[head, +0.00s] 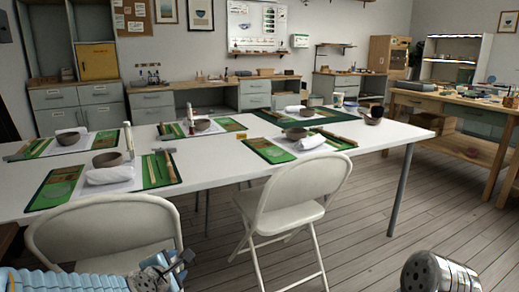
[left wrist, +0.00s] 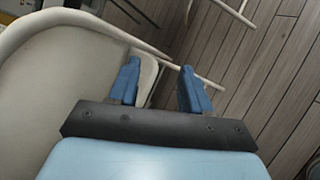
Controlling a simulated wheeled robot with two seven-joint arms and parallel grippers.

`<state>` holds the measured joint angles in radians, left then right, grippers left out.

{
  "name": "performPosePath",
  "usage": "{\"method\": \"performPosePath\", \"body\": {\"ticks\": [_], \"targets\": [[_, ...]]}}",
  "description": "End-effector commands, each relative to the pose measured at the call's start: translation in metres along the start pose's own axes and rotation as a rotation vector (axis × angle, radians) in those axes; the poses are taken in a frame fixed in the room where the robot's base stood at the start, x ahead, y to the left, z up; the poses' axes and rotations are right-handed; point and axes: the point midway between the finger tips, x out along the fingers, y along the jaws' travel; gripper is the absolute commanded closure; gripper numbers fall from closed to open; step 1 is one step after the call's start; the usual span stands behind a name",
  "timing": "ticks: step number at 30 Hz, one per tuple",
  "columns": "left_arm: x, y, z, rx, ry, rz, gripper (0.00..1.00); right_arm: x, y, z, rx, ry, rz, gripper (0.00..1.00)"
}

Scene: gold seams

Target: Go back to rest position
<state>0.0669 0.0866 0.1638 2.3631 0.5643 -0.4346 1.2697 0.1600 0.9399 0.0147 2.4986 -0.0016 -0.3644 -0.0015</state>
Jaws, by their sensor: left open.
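My left gripper (head: 178,262) is low at the bottom left of the head view, in front of the near-left white folding chair (head: 105,225). In the left wrist view its two blue fingers (left wrist: 158,88) stand apart with nothing between them; the chair's pale back (left wrist: 70,70) fills the left side. Whether the fingers touch the chair I cannot tell. At the bottom right of the head view a grey cylindrical part of my right arm shows; my right gripper is out of the frame.
A long white table (head: 225,178) holds several green mats with bowls and white rolled cloths. A second folding chair (head: 290,195) stands at its near side. A wooden workbench (head: 455,105) is at the right. Wooden floor (head: 420,215) is clear between them.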

Motion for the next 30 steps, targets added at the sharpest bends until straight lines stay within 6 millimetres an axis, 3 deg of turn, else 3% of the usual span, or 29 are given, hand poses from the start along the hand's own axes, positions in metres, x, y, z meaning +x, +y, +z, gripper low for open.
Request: {"method": "performPosePath", "body": {"ticks": [1,3,7,12,15,18,20,30], "targets": [[0.018,-0.037,-0.011,0.129,0.009,-0.089,0.52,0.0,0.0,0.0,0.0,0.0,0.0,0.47],[0.035,-0.086,-0.025,0.336,-0.005,-0.205,0.52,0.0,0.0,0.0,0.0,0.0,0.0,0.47],[0.05,-0.181,-0.053,0.706,-0.096,-0.421,0.52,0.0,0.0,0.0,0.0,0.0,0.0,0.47],[0.036,-0.301,-0.086,1.132,-0.342,-0.667,0.52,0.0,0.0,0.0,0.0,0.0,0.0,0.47],[0.018,-0.354,-0.099,1.315,-0.51,-0.758,0.52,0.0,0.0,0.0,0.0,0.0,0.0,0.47],[0.0,-0.389,-0.108,1.434,-0.649,-0.807,0.52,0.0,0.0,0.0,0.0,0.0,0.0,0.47],[-0.006,-0.401,-0.111,1.472,-0.699,-0.82,0.52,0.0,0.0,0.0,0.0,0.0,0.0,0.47],[-0.006,-0.401,-0.111,1.472,-0.699,-0.82,0.52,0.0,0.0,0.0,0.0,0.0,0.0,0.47]]}}
